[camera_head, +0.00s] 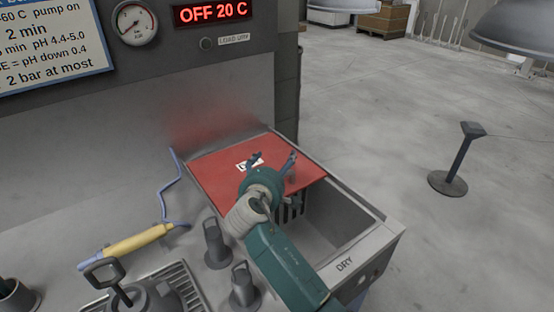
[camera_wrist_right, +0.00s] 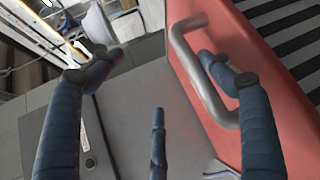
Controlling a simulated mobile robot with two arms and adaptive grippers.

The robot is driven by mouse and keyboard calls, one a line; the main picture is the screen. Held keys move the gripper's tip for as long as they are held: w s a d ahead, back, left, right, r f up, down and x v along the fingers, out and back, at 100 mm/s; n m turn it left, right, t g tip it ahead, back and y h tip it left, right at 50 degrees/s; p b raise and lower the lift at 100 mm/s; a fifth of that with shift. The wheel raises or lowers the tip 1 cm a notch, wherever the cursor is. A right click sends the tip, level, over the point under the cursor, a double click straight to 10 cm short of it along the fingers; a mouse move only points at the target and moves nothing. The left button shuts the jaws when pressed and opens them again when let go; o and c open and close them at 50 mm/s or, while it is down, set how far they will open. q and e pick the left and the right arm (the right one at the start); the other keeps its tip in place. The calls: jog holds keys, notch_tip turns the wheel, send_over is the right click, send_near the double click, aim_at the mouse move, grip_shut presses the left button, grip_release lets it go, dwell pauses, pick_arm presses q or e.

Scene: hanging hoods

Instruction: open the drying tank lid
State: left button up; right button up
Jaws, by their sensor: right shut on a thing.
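The red drying tank lid (camera_head: 220,180) covers the back part of the tank marked DRY (camera_head: 368,247). The front part of the tank is uncovered, and its grey inside shows. My right gripper (camera_head: 272,168) is over the lid's front half, with its fingers around the handle area. In the right wrist view, the grey bar handle (camera_wrist_right: 196,75) stands on the red lid (camera_wrist_right: 248,62), and one finger passes through its loop. My right gripper is shut on the handle. The handle is hidden behind the gripper in the head view. My left gripper is not in view.
A yellow-handled tool (camera_head: 135,243) with a blue hose lies left of the tank. Dark upright handles (camera_head: 216,243) stand on the counter in front. A panel reading OFF 20 C (camera_head: 212,13) is on the back wall. Open floor with a post (camera_head: 460,155) lies right.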

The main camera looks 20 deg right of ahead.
jog(key=shift+t, duration=0.4)
jog(key=s+a+r+p, duration=0.1)
jog(key=r, duration=0.1)
jog(key=s+a+r+p, duration=0.1)
jog(key=s, duration=0.1)
jog(key=shift+a+r, duration=0.35)
jog(key=shift+c, duration=0.9)
jog(key=v, duration=0.2)
jog(key=shift+s+a+r, duration=0.15)
jog(key=shift+a+r, duration=0.05)
jog(key=shift+c, duration=1.3)
jog(key=shift+s+a+f+p, duration=0.1)
jog(key=shift+s+a+p, duration=0.15)
jog(key=shift+s+p, duration=0.45)
jog(key=shift+s+a+r+p, duration=0.1)
jog(key=shift+s+a+p, duration=0.2)
jog(key=shift+s, duration=0.7)
jog(key=shift+s+a+f+p, duration=0.1)
jog(key=shift+s+a+p, duration=0.15)
jog(key=shift+s+p, duration=0.4)
jog(key=shift+s, duration=0.15)
